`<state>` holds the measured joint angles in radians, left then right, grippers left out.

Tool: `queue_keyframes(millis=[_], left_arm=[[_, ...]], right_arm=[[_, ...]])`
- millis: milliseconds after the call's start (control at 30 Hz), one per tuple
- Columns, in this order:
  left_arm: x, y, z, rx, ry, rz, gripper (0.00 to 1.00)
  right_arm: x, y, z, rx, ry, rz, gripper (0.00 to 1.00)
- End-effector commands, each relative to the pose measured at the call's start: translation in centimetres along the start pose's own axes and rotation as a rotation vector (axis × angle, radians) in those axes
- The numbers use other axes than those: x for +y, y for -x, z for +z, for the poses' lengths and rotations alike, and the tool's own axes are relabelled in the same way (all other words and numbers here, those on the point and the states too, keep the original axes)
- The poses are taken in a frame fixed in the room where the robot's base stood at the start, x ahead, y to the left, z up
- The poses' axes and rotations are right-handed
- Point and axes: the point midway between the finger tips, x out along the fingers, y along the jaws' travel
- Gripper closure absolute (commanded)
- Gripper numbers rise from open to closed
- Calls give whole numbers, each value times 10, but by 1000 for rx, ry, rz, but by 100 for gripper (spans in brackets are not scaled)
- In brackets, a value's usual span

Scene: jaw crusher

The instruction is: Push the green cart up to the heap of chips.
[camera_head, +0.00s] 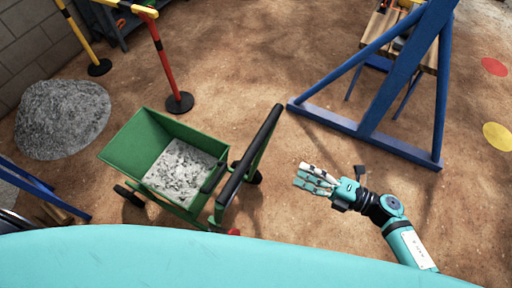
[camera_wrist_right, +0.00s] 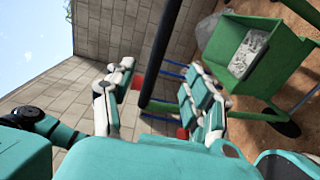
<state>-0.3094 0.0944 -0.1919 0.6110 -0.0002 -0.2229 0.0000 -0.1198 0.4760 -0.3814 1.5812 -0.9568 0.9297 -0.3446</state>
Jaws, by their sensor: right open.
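The green cart (camera_head: 130,140) stands on the dirt at left centre in the head view, with grey chips (camera_head: 182,172) inside it. Its black push handle (camera_head: 250,150) is on its right side. The heap of chips (camera_head: 62,118) lies to the left of the cart, apart from it, by the wall. My right gripper (camera_head: 318,178) is open and empty, to the right of the handle and apart from it. In the right wrist view the black handle bar (camera_wrist_right: 160,55) shows beyond the open fingers, with the cart (camera_wrist_right: 262,60) at upper right. My left gripper is not in view.
A blue steel frame (camera_head: 390,100) stands at upper right. A red and yellow barrier post (camera_head: 165,60) stands behind the cart, and a yellow post (camera_head: 85,40) is further left. A blue frame (camera_head: 40,185) is at lower left. Open dirt lies around the right gripper.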

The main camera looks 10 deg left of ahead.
Motion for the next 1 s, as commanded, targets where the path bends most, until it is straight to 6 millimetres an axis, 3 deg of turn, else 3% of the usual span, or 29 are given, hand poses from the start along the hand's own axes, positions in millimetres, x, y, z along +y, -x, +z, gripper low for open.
queue_keyframes(millis=[167,400,600,800,1000], left_arm=[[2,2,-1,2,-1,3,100],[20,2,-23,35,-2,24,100],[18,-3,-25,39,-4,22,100],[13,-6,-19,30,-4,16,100],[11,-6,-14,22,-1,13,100]], right_arm=[[2,-27,0,4,5,5,46],[1,-86,0,2,2,4,46],[0,-129,0,2,1,3,46],[0,-153,0,0,1,2,46],[0,-159,0,0,0,1,46]])
